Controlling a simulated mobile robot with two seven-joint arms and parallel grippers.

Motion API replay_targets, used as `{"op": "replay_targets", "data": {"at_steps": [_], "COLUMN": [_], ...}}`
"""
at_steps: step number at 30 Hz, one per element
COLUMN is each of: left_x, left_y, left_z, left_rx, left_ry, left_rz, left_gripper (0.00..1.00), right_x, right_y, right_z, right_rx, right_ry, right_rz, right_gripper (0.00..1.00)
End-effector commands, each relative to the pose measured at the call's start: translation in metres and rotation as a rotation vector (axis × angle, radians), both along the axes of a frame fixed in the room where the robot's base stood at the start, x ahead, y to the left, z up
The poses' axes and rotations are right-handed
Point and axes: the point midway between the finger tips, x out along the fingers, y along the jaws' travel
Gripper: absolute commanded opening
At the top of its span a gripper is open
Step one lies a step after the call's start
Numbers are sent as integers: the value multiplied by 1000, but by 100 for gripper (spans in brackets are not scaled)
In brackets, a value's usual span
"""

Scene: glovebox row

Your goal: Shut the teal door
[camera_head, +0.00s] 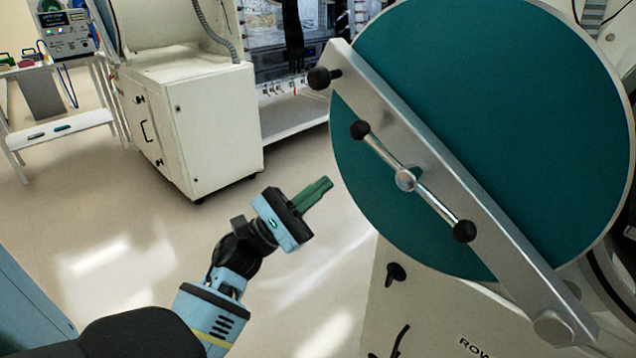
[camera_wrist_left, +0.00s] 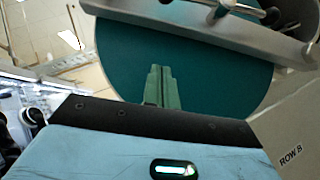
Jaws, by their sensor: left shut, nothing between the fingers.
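The teal door (camera_head: 480,90) is a large round disc at the right of the head view. A grey metal bar (camera_head: 435,165) crosses its face, with a crank handle (camera_head: 405,180) that has black knobs at both ends. The bar's lower right end meets a pivot on the white housing. My left gripper (camera_head: 325,187) is shut and empty, just left of the door's lower left edge and apart from the handle. In the left wrist view the green fingers (camera_wrist_left: 160,88) are together in front of the teal door (camera_wrist_left: 205,65). My right gripper is not in view.
A white cabinet (camera_head: 190,125) stands at the back left, with an open glovebox front (camera_head: 300,40) beside it. A small white table (camera_head: 60,130) with instruments is at the far left. The floor (camera_head: 120,230) around my left arm is clear.

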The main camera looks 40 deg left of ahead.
Motion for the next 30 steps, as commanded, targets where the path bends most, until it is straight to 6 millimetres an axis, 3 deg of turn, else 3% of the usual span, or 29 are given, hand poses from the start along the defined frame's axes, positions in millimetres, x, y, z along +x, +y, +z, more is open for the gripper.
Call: {"op": "replay_targets", "data": {"at_steps": [12, 19, 30], "left_x": [50, 47, 47], "left_y": [-33, -47, -51], "left_z": [52, 75, 78], "left_rx": [-1, -2, -1], "left_ry": [-2, -2, 2], "left_rz": [-2, -1, -1], "left_gripper": [0, 0, 0], "right_x": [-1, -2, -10], "right_y": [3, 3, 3], "right_z": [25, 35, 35], "right_rx": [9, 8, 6], "right_ry": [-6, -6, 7], "right_rz": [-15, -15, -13], "right_gripper": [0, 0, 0]}}
